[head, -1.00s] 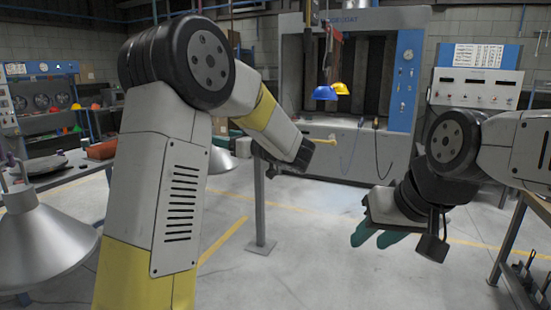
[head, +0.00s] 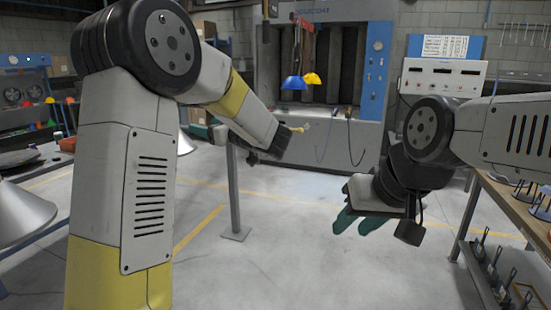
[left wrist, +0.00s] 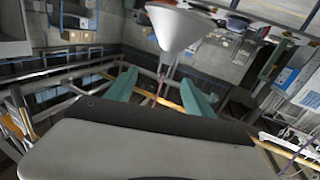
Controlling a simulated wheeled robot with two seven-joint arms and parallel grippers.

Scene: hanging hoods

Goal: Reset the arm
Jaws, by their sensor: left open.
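A blue and yellow pair of small hoods, the blue one (head: 294,82) in front, hangs before the coating booth (head: 325,130). A workbench with racks (head: 520,212) stands at the right. A large pale cone (head: 22,212) is at the left edge.

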